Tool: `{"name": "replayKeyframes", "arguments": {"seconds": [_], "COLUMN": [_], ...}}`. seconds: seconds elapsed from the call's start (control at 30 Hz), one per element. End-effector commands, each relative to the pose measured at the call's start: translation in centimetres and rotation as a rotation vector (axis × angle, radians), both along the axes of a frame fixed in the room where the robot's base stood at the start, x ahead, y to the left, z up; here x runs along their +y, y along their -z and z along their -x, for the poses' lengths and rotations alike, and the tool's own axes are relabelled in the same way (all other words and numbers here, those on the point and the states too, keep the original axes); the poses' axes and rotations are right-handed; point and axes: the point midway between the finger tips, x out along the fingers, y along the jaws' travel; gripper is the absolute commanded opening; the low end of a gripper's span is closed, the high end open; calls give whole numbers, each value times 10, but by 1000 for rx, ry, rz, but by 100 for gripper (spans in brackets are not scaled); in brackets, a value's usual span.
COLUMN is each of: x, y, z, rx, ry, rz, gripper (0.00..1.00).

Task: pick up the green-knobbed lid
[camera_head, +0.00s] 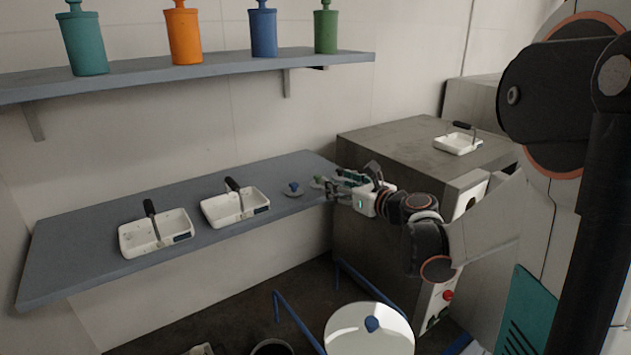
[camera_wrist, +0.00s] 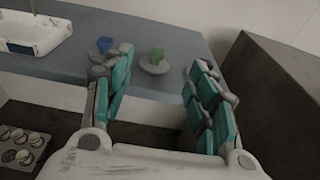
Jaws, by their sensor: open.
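The green-knobbed lid (camera_wrist: 154,66) lies on the blue-grey bench shelf near its front edge. It is a small pale disc with a green knob on top. In the wrist view it shows ahead of my gripper (camera_wrist: 150,85), between the two fingers and apart from them. In the head view the green knob (camera_head: 317,182) shows just left of my gripper (camera_head: 335,190). My gripper is open and empty. A blue-knobbed lid (camera_head: 293,189) lies to the left of it, and its blue knob (camera_wrist: 104,44) shows beyond the left finger, which partly hides its disc.
White trays with dark handles (camera_head: 155,234) (camera_head: 234,207) stand on the bench (camera_head: 75,262). A grey cabinet (camera_head: 400,140) borders the bench on the right and carries another tray (camera_head: 458,144). Coloured bottles (camera_head: 184,38) stand on the upper shelf. A round container with a blue-knobbed lid (camera_head: 369,335) stands below.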

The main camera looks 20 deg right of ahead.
Motion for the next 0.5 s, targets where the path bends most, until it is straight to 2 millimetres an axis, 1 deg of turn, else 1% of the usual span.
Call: {"name": "replayKeyframes", "arguments": {"seconds": [0.03, 0.1, 0.2, 0.43, 0.5], "x": [3, 5, 8, 10, 13], "y": [1, 3, 5, 8, 10], "z": [-11, -22, -35, -49, -56], "rx": [0, 0, 1, 0, 0], "ry": [-4, -2, -2, 0, -2], "rz": [0, 1, 1, 3, 3], "gripper": [53, 53, 53, 53, 53]}}
